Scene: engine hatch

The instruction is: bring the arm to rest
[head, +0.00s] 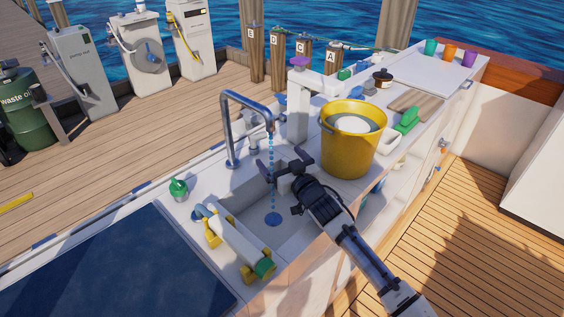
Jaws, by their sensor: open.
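My arm reaches up from the lower right in the head view. My gripper (277,171) is open, over the sink (250,202) on the counter. Its fingers are close to the thin stream of water (272,150) falling from the tap (231,130). I see nothing held between the fingers. The yellow bucket (349,153), with a pale round thing inside, stands on the counter just beyond and to the right of my gripper.
A white bar with yellow brackets and a green end (240,246) lies at the sink's front-left. A green bottle (179,189) stands left of it. A green brush (407,119), a cutting board (417,104) and cups (449,53) are farther back. Deck at right (460,230) is clear.

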